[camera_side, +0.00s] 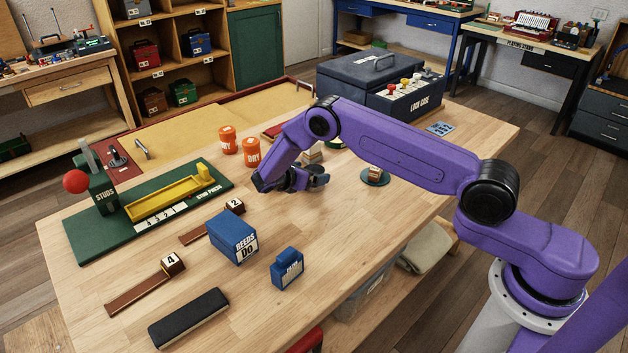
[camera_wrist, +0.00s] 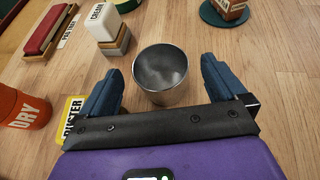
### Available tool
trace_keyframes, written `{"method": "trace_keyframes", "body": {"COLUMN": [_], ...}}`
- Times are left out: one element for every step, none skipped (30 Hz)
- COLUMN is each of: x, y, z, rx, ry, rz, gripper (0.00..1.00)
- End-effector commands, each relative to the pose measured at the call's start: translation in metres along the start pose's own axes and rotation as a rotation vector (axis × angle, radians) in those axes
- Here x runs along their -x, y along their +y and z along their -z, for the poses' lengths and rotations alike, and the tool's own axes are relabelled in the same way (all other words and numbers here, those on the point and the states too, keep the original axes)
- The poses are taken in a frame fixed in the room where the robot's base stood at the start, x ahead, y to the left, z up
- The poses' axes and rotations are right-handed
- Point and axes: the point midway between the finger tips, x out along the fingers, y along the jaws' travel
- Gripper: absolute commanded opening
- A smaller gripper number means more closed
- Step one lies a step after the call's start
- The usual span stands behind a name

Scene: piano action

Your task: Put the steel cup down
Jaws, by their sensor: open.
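The steel cup (camera_wrist: 162,72) is a plain grey metal cup in the wrist view. It stands upright on the wooden table, with its open mouth facing up, and looks empty. My gripper (camera_side: 292,183) is low over the middle of the table in the side view. Its two blue fingers are spread wide on either side of the cup, with a visible gap on both sides. I cannot make out the cup in the side view, where my gripper and wrist cover that spot.
An orange DRY tin (camera_wrist: 20,108) is close on the left. A cream-topped block stack (camera_wrist: 107,28) and a red block (camera_wrist: 50,28) lie beyond the cup. A green disc (camera_side: 375,181) bears a small block. The blue REEDS box (camera_side: 232,238) stands nearer the front.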

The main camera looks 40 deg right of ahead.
Motion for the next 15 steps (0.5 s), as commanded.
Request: {"method": "trace_keyframes", "body": {"x": [-0.009,-0.014,-0.019,-0.023,-0.026,-0.029,-0.03,-0.031,-0.031,-0.031,-0.031,-0.031,-0.031,-0.03,-0.03], "y": [-0.001,-0.001,-0.001,-0.001,-0.001,-0.001,-0.001,-0.001,-0.001,-0.001,0.0,0.0,0.0,0.0,0.0], "z": [0.001,0.001,0.001,0.001,0.001,0.001,0.001,0.001,0.001,0.001,0.001,0.001,0.001,0.001,0.001], "rx": [0.0,0.001,0.0,0.0,0.0,0.0,0.0,0.0,0.0,0.0,0.0,0.0,0.0,0.0,0.0], "ry": [0.0,0.001,0.001,0.001,0.001,0.001,0.001,0.001,0.001,0.001,0.001,0.001,0.001,0.001,0.001], "rz": [0.004,0.003,0.002,0.002,0.001,0.001,0.001,0.0,0.0,0.0,0.0,0.0,0.0,-0.001,-0.001], "gripper": [0.98,0.98,0.98,0.98,0.98,0.98,0.98,0.98,0.98,0.98,0.98,0.98,0.98,0.91,0.78]}}
